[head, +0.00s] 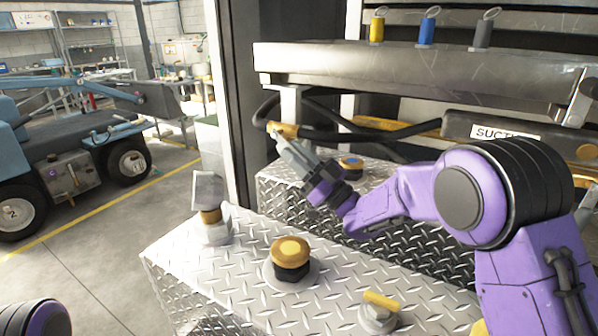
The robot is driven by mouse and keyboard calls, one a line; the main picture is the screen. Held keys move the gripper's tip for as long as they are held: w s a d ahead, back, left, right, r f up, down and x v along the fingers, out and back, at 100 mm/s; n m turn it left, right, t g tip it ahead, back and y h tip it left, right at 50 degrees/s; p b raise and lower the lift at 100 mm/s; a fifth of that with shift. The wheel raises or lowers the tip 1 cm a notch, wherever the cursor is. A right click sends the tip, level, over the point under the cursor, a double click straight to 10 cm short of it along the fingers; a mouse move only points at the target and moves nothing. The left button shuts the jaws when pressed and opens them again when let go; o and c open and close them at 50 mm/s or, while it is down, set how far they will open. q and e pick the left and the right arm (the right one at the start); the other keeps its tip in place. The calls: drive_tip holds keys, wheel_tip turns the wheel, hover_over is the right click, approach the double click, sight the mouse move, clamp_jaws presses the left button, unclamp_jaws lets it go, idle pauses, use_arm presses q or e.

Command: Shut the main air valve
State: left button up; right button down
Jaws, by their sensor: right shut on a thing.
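My right gripper (280,138) reaches in from the right over the far diamond-plate box. Its grey fingers are shut on a small yellow handle (286,130) beside a black hose. The fingers and the hose hide what the handle is mounted on, and I cannot tell its exact angle. Another valve with a yellow lever (381,301) sits on the near diamond-plate box. I see no label telling which is the main air valve. My left gripper is out of view; only a bit of my left arm shows at the bottom left.
The near diamond-plate box (235,262) carries a yellow-topped black knob (290,256) and a grey post fitting (209,205). A steel shelf (400,68) with yellow, blue and grey ringed plugs spans above. A blue vehicle (75,150) stands left, beyond open floor.

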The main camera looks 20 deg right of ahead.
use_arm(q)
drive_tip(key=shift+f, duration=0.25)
use_arm(e)
drive_tip(key=shift+a+f, duration=0.1)
drive_tip(key=shift+f, duration=0.1)
drive_tip(key=c, duration=1.2)
unclamp_jaws()
drive_tip(key=shift+o, duration=1)
drive_tip(key=shift+w+a, duration=0.1)
drive_tip(key=shift+w, duration=0.1)
use_arm(q)
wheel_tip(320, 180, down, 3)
drive_tip(key=b, duration=0.3)
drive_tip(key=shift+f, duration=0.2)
use_arm(e)
drive_tip(key=v, duration=0.7)
drive_tip(key=shift+s+f, duration=0.15)
drive_tip(key=shift+f, duration=0.05)
